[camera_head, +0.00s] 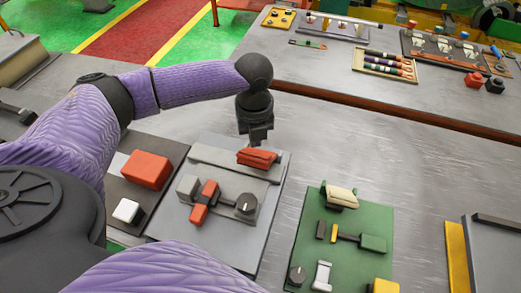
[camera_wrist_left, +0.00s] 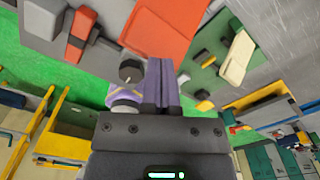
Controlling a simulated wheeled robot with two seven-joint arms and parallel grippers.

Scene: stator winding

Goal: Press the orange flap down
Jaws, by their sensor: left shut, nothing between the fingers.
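The orange flap (camera_head: 257,158) sits near the upper right corner of the grey panel (camera_head: 226,232). It looks slightly tilted in the head view. In the left wrist view the orange flap (camera_wrist_left: 165,28) lies just beyond my fingertips. My left gripper (camera_head: 258,141) points down, with its fingers shut and empty, right by the flap's far edge. Its closed fingers show in the wrist view (camera_wrist_left: 161,65). I cannot tell whether they touch the flap. My right gripper is in neither view.
A red block (camera_head: 146,170) and white button (camera_head: 126,210) are to the left. A green panel (camera_head: 338,268) with a cream flap (camera_head: 341,196) is to the right. Bare table lies between the panels and back bench.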

